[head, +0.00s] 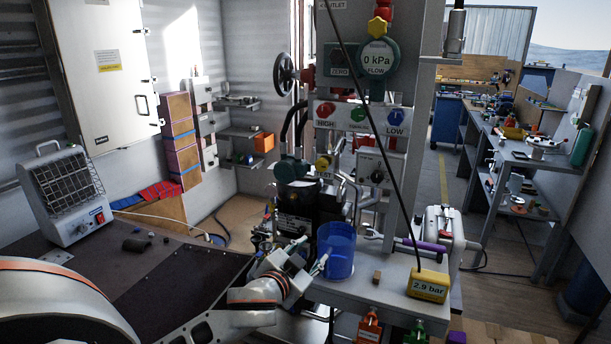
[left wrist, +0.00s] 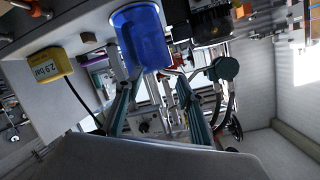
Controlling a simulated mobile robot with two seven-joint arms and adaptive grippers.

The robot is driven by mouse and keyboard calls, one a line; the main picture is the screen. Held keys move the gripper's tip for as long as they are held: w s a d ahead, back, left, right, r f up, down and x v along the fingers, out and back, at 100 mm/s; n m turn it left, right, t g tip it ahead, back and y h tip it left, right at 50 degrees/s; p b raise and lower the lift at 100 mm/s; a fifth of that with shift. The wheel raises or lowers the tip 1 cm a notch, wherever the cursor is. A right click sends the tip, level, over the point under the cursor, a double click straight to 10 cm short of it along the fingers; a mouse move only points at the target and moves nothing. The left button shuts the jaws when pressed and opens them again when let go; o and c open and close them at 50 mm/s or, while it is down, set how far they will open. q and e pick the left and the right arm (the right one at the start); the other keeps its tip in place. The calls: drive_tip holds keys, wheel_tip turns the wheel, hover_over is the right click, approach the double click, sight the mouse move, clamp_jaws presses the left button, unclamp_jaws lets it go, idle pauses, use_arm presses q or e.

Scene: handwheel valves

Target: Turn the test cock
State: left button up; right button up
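No label reading "test cock" is legible, so I cannot tell which handle it is. A test panel (head: 358,110) bears a red knob (head: 325,110) marked HIGH, a green knob (head: 358,114) and a blue knob (head: 395,117) marked LOW. A yellow handle (head: 377,26) sits above the 0 kPa gauge (head: 377,57). A smaller yellow fitting (head: 323,163) is below the panel. My left gripper (head: 312,250) is low, beside the blue cup (head: 336,252), below the panel. Its two fingers are apart and empty in the left wrist view (left wrist: 158,82). My right gripper is not in view.
A 2.9 bar yellow box (head: 428,285) stands on the grey bench, right of the cup; it also shows in the left wrist view (left wrist: 50,65). A purple-ended tool (head: 425,248) lies behind it. A black cable hangs before the panel. A dark handwheel (head: 285,74) is at upper left.

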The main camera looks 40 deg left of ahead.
sight(320, 166)
use_arm(q)
drive_tip(key=w+a+r+n+t+y, duration=0.1)
drive_tip(key=w+a+r, duration=0.1)
drive_tip(key=r, duration=0.6)
drive_tip(key=w+a+r+n+t+y, duration=0.1)
drive_tip(key=w+a+r+t, duration=0.15)
drive_tip(key=r, duration=0.55)
drive_tip(key=shift+g, duration=0.35)
drive_tip(key=b+x, duration=0.1)
drive_tip(key=x, duration=0.2)
drive_tip(key=b+x, duration=0.1)
drive_tip(key=x, duration=0.3)
drive_tip(key=shift+w+d+b, duration=0.15)
drive_tip(key=shift+w+b, duration=0.2)
drive_tip(key=shift+w, duration=0.05)
drive_tip(key=shift+r+p, duration=0.15)
drive_tip(key=shift+p, duration=0.15)
drive_tip(key=shift+w, duration=0.15)
drive_tip(key=c, duration=0.8)
